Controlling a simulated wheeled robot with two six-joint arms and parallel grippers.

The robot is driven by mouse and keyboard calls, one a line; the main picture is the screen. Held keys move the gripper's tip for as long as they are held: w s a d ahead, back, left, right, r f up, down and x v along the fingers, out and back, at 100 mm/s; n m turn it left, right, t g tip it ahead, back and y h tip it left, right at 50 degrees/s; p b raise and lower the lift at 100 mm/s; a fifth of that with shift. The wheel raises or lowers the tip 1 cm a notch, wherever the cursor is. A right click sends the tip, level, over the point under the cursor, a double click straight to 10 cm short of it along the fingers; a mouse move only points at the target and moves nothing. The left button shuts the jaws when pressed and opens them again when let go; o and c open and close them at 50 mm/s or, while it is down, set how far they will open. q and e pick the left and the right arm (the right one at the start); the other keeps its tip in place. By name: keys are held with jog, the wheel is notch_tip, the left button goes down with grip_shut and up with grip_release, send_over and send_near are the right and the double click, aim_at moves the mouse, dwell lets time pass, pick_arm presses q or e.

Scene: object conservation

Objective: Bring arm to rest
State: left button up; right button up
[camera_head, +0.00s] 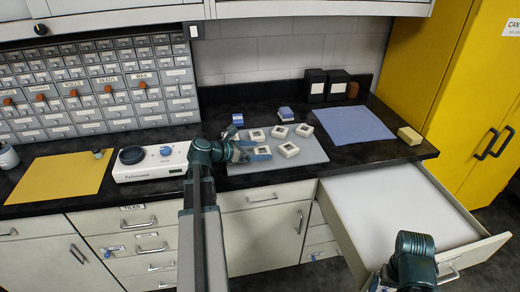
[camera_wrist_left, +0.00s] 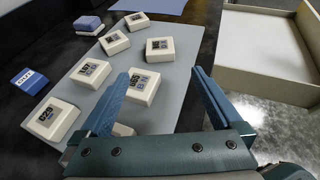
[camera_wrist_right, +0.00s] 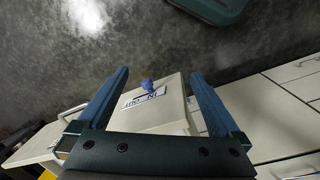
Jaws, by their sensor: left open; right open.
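My left gripper (camera_head: 252,152) is over the grey mat on the counter, next to the small white boxes. In the left wrist view its two blue fingers (camera_wrist_left: 162,78) are wide apart with nothing between them but mat and part of a white box (camera_wrist_left: 145,84) below. My right arm (camera_head: 412,262) is low at the front right, before the open drawer (camera_head: 385,213). In the right wrist view the right gripper's fingers (camera_wrist_right: 160,76) are apart and empty, facing a labelled cream drawer front with a blue piece (camera_wrist_right: 148,86) on it.
The grey mat (camera_head: 235,168) holds several white boxes. A blue mat (camera_head: 355,122), yellow mat (camera_head: 75,172) and white scale (camera_head: 150,168) lie on the dark counter. The open, empty-looking drawer juts out at right. A yellow cabinet (camera_head: 445,95) stands beyond it.

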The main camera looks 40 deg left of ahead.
aim_at(283, 150)
pick_arm(q)
jog(key=b+x, duration=0.4)
jog(key=x, duration=0.7)
jog(key=shift+w+d+f+b, duration=0.1)
jog(key=shift+w+f+b, duration=0.2)
jog(key=shift+w+f, duration=0.15)
jog(key=shift+f, duration=0.05)
jog(key=shift+d+r, duration=0.1)
jog(key=shift+r, duration=0.05)
